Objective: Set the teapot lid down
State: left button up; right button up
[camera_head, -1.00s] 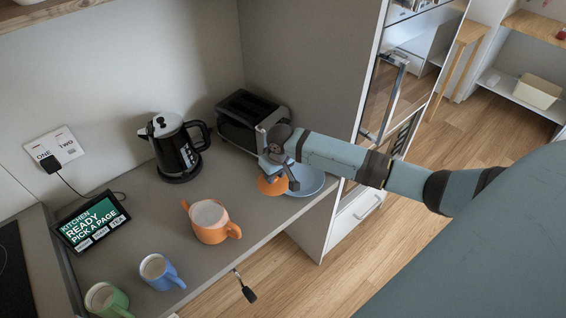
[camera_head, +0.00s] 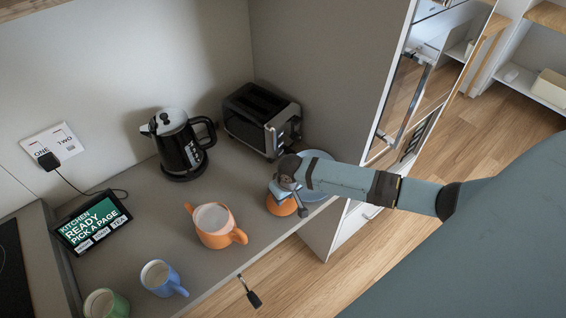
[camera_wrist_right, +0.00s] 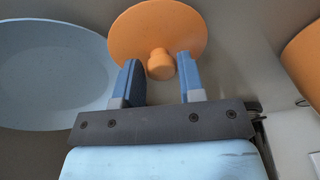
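The orange teapot lid (camera_head: 281,206) is on the counter (camera_head: 190,250) beside the blue plate (camera_head: 322,180), knob up. In the right wrist view the lid (camera_wrist_right: 150,30) slightly overlaps the plate's edge (camera_wrist_right: 100,75); I cannot tell if they touch. My right gripper (camera_wrist_right: 159,68) is open, its blue fingers on either side of the lid's knob with small gaps showing. In the head view my right wrist hides part of the lid and plate. The orange teapot (camera_head: 216,228), open on top, stands to the left of the lid. My left gripper is not in view.
A black kettle (camera_head: 181,150) and a toaster (camera_head: 260,120) stand at the back. A blue mug (camera_head: 160,278), a green mug (camera_head: 105,303) and a tablet (camera_head: 92,222) are at the left. A crank handle (camera_head: 249,291) sticks out past the counter's front edge.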

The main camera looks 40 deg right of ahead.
aim_at(288, 206)
jog(key=shift+o, duration=1.4)
jog(key=shift+s+a+r, duration=0.15)
jog(key=shift+s+r, duration=0.05)
jog(key=shift+s, duration=0.05)
jog(key=shift+w+f, duration=0.1)
jog(key=shift+w, duration=0.05)
notch_tip(288, 206, up, 11)
jog(key=s, duration=0.2)
jog(key=s+a+f+n+t+y, duration=0.2)
jog(key=s+a+f+t+y, duration=0.15)
jog(key=s+a+f, duration=0.4)
jog(key=s+a+t+h, duration=0.1)
jog(key=s+a+t, duration=0.2)
jog(key=s, duration=0.6)
jog(key=shift+s+n+t+b, duration=0.35)
jog(key=shift+t+b, duration=0.1)
jog(key=shift+t, duration=0.8)
jog(key=shift+a+f, duration=0.1)
